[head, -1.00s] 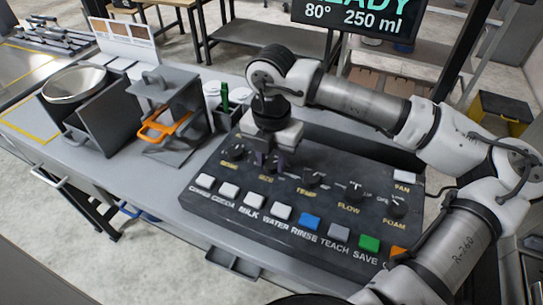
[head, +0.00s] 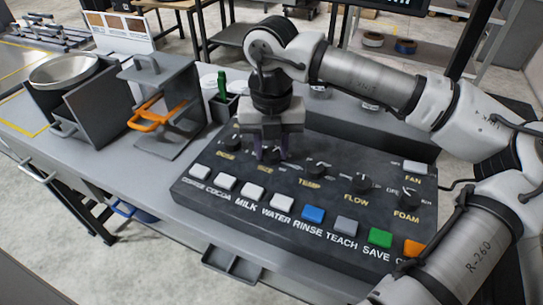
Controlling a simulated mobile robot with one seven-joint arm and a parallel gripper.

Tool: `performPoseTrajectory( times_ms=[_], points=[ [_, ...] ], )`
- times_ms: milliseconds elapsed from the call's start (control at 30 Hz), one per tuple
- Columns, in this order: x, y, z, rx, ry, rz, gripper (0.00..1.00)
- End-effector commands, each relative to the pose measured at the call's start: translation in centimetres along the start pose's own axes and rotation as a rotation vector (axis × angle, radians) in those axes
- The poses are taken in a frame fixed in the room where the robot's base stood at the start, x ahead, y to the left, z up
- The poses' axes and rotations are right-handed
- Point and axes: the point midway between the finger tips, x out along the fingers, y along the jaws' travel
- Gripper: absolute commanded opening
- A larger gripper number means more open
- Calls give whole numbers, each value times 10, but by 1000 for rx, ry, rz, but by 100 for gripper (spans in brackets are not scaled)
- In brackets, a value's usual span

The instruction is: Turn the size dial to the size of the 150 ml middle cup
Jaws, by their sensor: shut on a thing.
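The dark control panel (head: 310,228) lies on the grey bench with a row of dials along its back part. The dials read DOSE, SIZE, TEMP, FLOW and FOAM. My gripper (head: 270,156) points down at the SIZE dial, above its label (head: 266,169), and its fingers are shut on that dial. The fingers and palm hide the dial's knob and pointer, so its setting cannot be read. The display (head: 400,3) at the top is almost wholly cut off. I cannot make out a 150 ml cup.
The DOSE dial (head: 229,144) sits close to the left of my gripper and the TEMP dial (head: 318,170) to the right. Several push buttons, such as the blue RINSE button (head: 313,214), line the front. A grey stand with an orange handle (head: 148,117) stands left.

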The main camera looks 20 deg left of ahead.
Motion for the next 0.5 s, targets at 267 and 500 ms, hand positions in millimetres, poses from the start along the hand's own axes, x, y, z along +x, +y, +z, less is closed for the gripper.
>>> performPoseTrajectory(
  times_ms=[267,500],
  points=[
    [3,0,0,-262,-3,1,9],
    [2,0,0,-491,-2,1,9]
  ],
)
